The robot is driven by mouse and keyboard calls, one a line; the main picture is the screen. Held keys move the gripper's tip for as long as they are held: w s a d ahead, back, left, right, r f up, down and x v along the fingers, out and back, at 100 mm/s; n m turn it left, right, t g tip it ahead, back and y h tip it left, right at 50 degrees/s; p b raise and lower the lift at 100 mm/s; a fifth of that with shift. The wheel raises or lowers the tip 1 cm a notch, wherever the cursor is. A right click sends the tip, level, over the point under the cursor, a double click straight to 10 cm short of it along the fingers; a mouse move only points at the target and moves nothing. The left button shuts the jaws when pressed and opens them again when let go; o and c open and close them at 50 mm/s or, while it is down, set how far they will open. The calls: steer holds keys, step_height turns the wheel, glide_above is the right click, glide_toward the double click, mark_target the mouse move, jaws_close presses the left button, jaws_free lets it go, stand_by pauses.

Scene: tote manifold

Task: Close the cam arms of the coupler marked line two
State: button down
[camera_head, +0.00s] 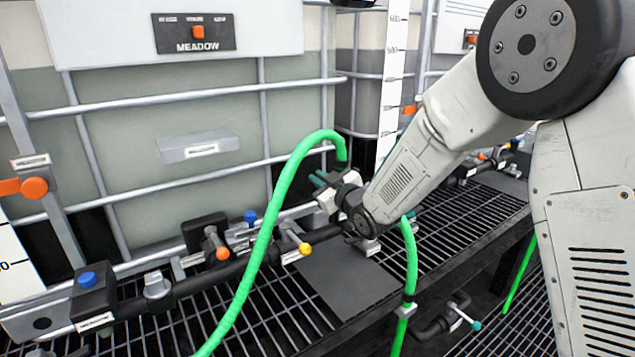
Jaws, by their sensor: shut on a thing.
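My gripper (338,193) is at the middle of the view, at the pipe where the green hose (285,185) comes down. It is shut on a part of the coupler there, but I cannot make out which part. Small teal pieces (318,180) stick out at its left side; I cannot tell whether they are cam arms or finger parts. The coupler body is mostly hidden behind my gripper and wrist. A small pale tag (369,247) shows just below the wrist, its writing too small to read. The position of the cam arms cannot be told.
A dark pipe (205,280) with orange, yellow and blue handled fittings runs left of my gripper. A grey plate (345,280) lies on the black grating. A tank marked MEADOW (196,34) stands behind. A second green hose (410,265) hangs right of the wrist.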

steer(key=shift+w+d+m, duration=0.1)
steer(key=shift+d+m, duration=0.05)
steer(key=shift+m, duration=0.35)
steer(key=c, duration=1.5)
jaws_free()
